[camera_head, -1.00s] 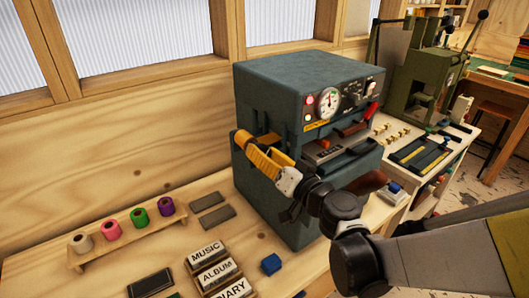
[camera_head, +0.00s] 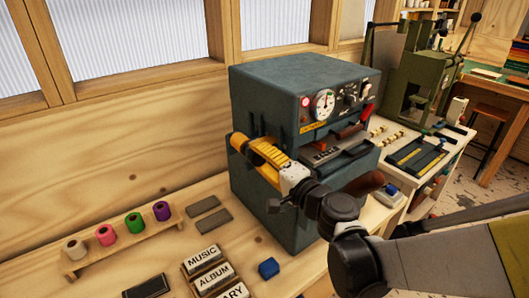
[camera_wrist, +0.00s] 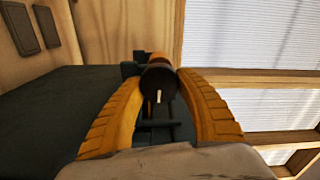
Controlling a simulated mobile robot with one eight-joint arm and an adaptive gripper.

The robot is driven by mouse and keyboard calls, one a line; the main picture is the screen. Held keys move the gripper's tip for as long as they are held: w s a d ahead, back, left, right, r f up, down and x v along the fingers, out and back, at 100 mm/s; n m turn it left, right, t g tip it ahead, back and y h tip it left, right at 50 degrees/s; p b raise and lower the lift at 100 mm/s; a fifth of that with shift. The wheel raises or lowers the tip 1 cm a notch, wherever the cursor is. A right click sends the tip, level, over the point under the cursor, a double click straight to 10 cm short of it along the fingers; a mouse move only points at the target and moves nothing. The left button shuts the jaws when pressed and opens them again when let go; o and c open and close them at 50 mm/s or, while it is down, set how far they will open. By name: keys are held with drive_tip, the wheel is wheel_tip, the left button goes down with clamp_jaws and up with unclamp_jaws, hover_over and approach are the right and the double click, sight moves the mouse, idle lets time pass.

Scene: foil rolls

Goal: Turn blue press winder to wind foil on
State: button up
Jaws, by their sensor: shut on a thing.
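The blue press (camera_head: 290,85) stands on the bench with a gauge and buttons on its front. My gripper (camera_head: 243,142) is at the press's left side, its yellow fingers reaching toward the upper part of that side. In the wrist view, the dark round winder knob (camera_wrist: 158,84), with a white mark on its face, sits between my two curved yellow fingers, which are shut on it. An orange-brown roll, likely foil (camera_wrist: 158,57), shows just behind the knob. In the head view the winder is hidden by my gripper.
A wooden rack (camera_head: 118,253) holds several coloured foil rolls at the left. Type blocks reading MUSIC and ALBUM (camera_head: 214,276), a small blue block (camera_head: 268,268) and grey plates (camera_head: 209,215) lie in front. A green press (camera_head: 415,85) stands behind at right.

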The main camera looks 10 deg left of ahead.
drive_tip(key=shift+m, duration=0.7)
drive_tip(key=o, duration=1.2)
drive_tip(key=v, duration=1.2)
drive_tip(key=shift+a, duration=0.1)
